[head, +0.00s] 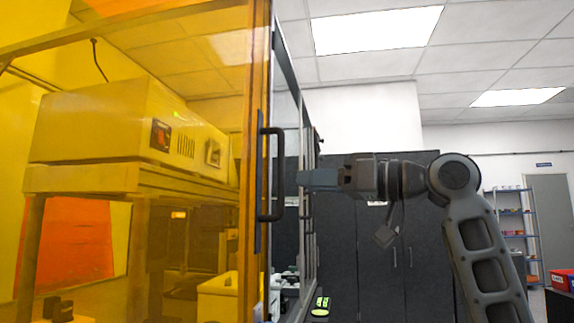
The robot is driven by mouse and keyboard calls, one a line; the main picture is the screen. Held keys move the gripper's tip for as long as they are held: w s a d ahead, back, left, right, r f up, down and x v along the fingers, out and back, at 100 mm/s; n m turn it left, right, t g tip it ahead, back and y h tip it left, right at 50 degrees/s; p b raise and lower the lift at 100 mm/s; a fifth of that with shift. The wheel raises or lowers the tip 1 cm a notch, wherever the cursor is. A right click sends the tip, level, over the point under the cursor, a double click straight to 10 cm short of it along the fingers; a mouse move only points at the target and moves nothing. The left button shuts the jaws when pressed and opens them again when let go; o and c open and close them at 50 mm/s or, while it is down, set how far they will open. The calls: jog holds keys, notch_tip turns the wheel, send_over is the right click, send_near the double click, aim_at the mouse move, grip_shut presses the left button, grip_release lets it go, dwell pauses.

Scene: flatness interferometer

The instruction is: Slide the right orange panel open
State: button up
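A see-through orange panel (245,60) fills the left side of the head view, in an orange frame. A black vertical bar handle (280,175) stands on its right edge. My gripper (302,179) reaches in from the right with its fingers pointing left, at about the handle's mid-height. In the picture a small gap shows between the fingertips and the handle. The fingers overlap as one block from this side, so their opening is hidden.
Behind the orange panel a boxy instrument (115,125) sits on a raised stand. A metal-framed edge of the enclosure stands just behind the handle. Dark cabinets (425,265) are behind my arm. A shelf rack (515,235) and red bin (562,280) are far right.

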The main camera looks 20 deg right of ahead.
notch_tip(320, 180, up, 5)
jog(key=s+n+g, duration=0.1)
jog(key=s+n, duration=0.1)
jog(key=x, duration=0.7)
jog(key=shift+w+a+f, duration=0.2)
jog(key=shift+a, duration=0.15)
grip_shut()
